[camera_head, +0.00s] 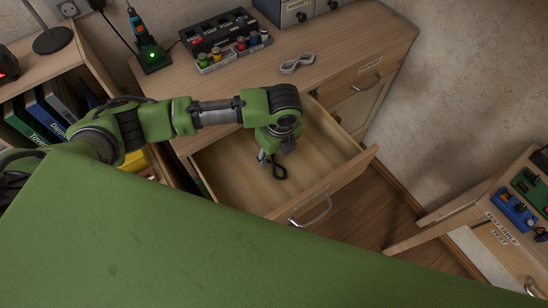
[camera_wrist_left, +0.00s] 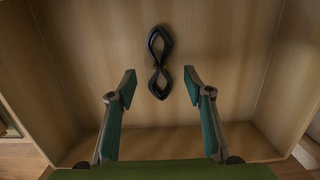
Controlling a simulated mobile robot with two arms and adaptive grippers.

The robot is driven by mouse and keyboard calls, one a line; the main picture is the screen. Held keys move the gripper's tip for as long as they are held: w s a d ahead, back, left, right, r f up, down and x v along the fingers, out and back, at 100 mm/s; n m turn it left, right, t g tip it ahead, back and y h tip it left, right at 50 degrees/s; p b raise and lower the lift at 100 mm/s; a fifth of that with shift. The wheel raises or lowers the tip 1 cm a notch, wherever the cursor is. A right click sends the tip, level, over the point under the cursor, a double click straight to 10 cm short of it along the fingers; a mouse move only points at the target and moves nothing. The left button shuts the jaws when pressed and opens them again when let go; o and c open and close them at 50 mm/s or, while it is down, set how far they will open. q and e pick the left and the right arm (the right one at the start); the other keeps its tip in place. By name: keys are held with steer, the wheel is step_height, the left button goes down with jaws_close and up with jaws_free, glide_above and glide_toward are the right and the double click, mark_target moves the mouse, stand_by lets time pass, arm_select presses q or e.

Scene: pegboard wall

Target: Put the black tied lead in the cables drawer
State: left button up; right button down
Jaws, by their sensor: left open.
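The black tied lead (camera_wrist_left: 158,62) is a figure-eight loop lying in the open wooden drawer (camera_head: 222,168), seen from above in the left wrist view. In the head view the lead (camera_head: 279,172) shows just below and right of my left gripper (camera_head: 268,158). The drawer has a label on its front that I cannot read. In the left wrist view my left gripper (camera_wrist_left: 165,90) is open, its two fingers apart on either side of the lead's lower loop and not touching it. My right gripper is not in view.
A white tied lead (camera_head: 296,63) lies on the wooden cabinet top. Another labelled bench (camera_head: 508,235) stands at the right. The rest of the drawer floor is bare.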

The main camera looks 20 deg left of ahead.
mark_target(277, 166)
arm_select(q)
step_height(277, 166, up, 9)
steer(key=shift+s+d+f, duration=0.15)
steer(key=shift+s+d, duration=0.2)
steer(key=shift+d, duration=0.05)
